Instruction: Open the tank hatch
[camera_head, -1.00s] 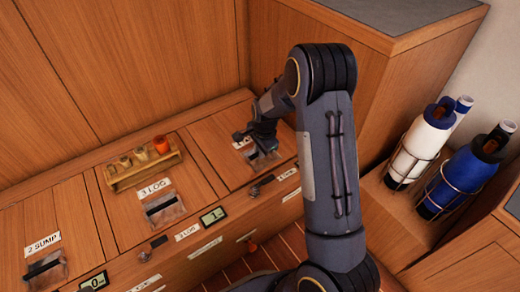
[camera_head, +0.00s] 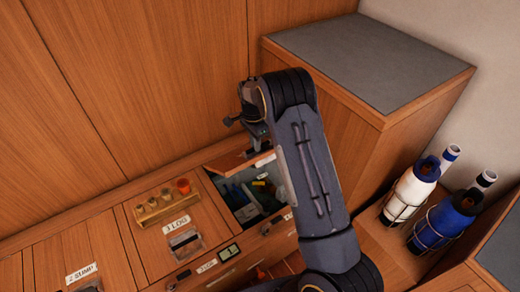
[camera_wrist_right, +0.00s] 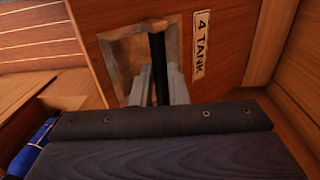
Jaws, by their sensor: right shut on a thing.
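The tank hatch (camera_head: 232,161) is a wooden lid, tilted up off its opening at the back right of the bench. In the right wrist view its wooden face (camera_wrist_right: 235,50) carries a "4 TANK" label and a metal recessed pull (camera_wrist_right: 122,48). My right gripper (camera_head: 258,138) is shut on the pull and stands above the opening; in the right wrist view its fingers (camera_wrist_right: 158,82) reach into the recess. The compartment (camera_head: 245,200) below shows several green, blue and white items, partly hidden by my right arm. My left gripper is not in view.
The shut log hatch (camera_head: 186,243) and sump hatch (camera_head: 82,272) lie to the left. A tall grey-topped cabinet (camera_head: 370,65) rises at the right, with white (camera_head: 412,190) and blue (camera_head: 440,225) bottles in holders beyond.

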